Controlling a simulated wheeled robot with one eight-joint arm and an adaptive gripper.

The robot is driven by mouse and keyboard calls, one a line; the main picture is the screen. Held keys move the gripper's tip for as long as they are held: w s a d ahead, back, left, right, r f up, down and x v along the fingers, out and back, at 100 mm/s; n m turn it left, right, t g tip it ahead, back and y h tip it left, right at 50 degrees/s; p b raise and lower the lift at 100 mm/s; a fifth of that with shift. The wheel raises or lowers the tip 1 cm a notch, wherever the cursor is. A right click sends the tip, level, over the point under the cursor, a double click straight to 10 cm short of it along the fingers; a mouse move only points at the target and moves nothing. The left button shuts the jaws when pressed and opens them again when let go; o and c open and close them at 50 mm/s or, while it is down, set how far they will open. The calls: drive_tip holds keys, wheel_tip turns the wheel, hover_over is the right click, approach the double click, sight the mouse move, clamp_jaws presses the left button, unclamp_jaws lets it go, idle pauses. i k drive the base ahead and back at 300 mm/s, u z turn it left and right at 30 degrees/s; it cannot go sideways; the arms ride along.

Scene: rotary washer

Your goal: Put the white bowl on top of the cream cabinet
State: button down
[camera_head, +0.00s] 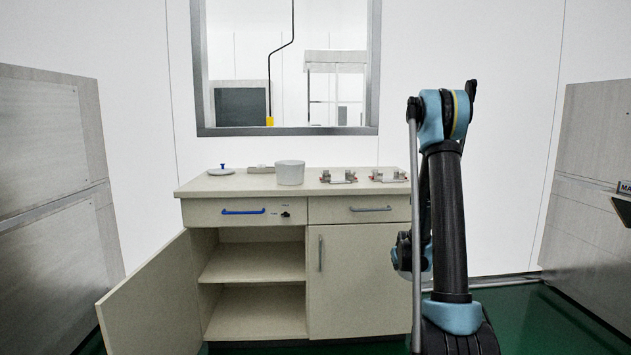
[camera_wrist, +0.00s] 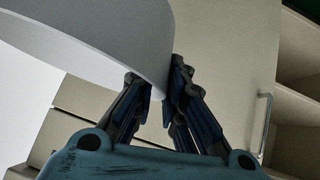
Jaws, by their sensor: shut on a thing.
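My gripper (camera_wrist: 165,95) is shut on the edge of a large, smooth, white curved thing (camera_wrist: 110,35) that looks like the white bowl. It fills the upper left of the wrist view, with much of it out of frame. In the head view my arm stands at the right, and neither fingertips nor held bowl can be made out. The cream cabinet (camera_head: 358,285) stands ahead, with its left door open and right door shut. Its door (camera_wrist: 225,75) shows behind my fingers in the wrist view, with the bowl apart from its top.
On the cabinet top stand a pale round pot (camera_head: 290,173), a white lid with a blue knob (camera_head: 221,170) and small metal fittings (camera_head: 338,176). The open door (camera_head: 155,298) juts forward at the left. Grey panels (camera_head: 50,180) flank the room.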

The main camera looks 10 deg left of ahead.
sight(238, 183)
drive_tip(key=u, duration=0.05)
drive_tip(key=k, duration=1.05)
drive_tip(key=u, duration=0.95)
drive_tip(key=i, duration=1.05)
drive_tip(key=z, duration=0.05)
